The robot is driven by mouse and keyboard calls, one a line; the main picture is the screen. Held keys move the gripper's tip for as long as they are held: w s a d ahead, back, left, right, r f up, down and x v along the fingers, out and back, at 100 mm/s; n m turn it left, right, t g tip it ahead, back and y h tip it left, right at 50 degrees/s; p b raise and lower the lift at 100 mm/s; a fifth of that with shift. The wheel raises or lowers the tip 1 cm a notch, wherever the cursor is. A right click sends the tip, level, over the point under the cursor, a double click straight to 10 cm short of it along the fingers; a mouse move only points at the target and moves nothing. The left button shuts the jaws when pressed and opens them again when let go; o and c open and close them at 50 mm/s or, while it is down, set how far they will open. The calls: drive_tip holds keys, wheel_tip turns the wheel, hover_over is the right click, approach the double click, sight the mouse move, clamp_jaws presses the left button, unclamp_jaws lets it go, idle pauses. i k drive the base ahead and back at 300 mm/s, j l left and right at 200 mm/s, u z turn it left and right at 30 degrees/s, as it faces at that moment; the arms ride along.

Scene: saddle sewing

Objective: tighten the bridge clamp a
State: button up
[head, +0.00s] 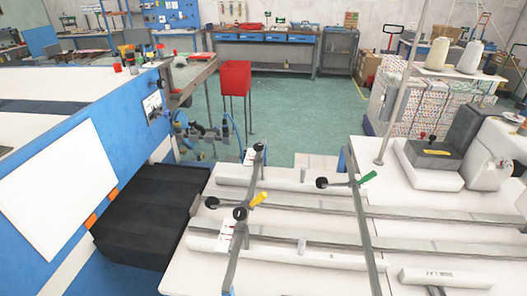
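Two grey bridge bars cross the white worktable, and I cannot tell which one is bridge clamp a. The left bridge clamp (247,187) has several black knobs, one at its far end, and a yellow handle (258,199). White tags with red marks hang beside it; their writing is too small to read. The right bridge clamp (362,220) has a green handle (369,179) and a black knob (322,183) on a cross rod. How tight either clamp is does not show. My gripper is not in view.
Grey rails (430,216) and white strips lie across the white table (200,265). A sewing machine (488,155) and thread cones (438,53) stand at right. A black bellows (150,218) and blue machine (95,145) fill the left. Green floor (300,115) is open behind.

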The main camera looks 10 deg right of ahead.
sight(258, 147)
drive_tip(key=i+j+u, duration=0.3)
drive_tip(key=u, duration=0.15)
drive_tip(key=i+j+u, duration=0.4)
drive_tip(key=k+l, duration=0.05)
drive_tip(key=l, duration=0.05)
